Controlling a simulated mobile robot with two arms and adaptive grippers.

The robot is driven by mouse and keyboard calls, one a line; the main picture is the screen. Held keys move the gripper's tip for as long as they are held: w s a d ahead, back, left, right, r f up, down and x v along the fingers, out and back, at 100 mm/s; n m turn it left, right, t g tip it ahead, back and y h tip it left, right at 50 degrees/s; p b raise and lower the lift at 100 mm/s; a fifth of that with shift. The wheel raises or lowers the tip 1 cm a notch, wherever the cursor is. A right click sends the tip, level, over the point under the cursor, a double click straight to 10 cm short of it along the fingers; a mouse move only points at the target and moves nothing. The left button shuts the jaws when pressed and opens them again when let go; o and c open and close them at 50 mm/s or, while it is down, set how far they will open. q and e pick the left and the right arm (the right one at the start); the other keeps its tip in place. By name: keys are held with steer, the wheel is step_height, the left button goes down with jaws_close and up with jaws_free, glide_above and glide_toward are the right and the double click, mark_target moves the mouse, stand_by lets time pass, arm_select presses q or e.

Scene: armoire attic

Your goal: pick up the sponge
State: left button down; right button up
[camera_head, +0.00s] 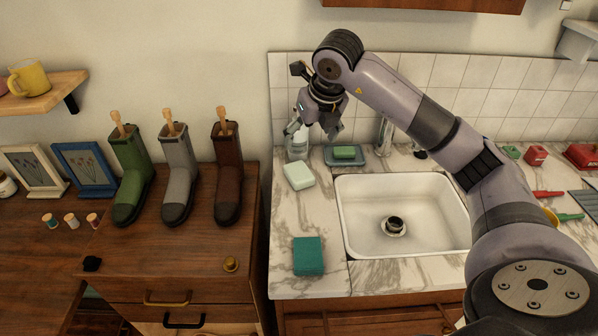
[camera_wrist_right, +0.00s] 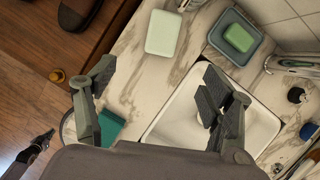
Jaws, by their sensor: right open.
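A teal block that looks like a sponge (camera_head: 308,256) lies flat on the marble counter, front left of the sink. In the wrist view the teal block (camera_wrist_right: 111,127) is partly hidden behind a finger. A pale green block (camera_head: 299,176) lies farther back on the counter; in the wrist view it (camera_wrist_right: 163,33) is beyond the fingers. A small green bar (camera_head: 344,152) rests in a blue-grey dish (camera_head: 359,161). My right gripper (camera_head: 313,130) is open and empty, raised above the back of the counter; its fingers (camera_wrist_right: 157,85) are spread apart.
A white sink (camera_head: 351,239) is set in the counter, with a faucet (camera_head: 386,137) behind. A clear bottle (camera_head: 297,146) stands near the wall. Boots (camera_head: 227,172) and a yellow knob-like thing (camera_head: 231,264) are on the wooden cabinet to the left. Marble between the two blocks is clear.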

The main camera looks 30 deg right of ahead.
steer(key=p, duration=0.2)
glide_above(299, 171)
steer(key=s+a, duration=0.1)
steer(key=s, duration=0.2)
steer(key=f, duration=1)
steer(key=shift+w+f, duration=0.2)
steer(key=shift+f, duration=0.15)
steer(key=shift+w+d+f+p, duration=0.1)
steer(key=shift+w+f+p, duration=0.1)
steer(key=shift+f+p, duration=0.25)
steer(key=x, duration=0.2)
steer(key=p+x, duration=0.1)
steer(key=x, duration=0.1)
steer(key=shift+w+d+f, duration=0.15)
steer(key=shift+d+f, duration=0.05)
steer(key=shift+d, duration=0.05)
steer(key=shift+r, duration=0.1)
steer(key=c, duration=1)
steer(key=shift+c, duration=0.2)
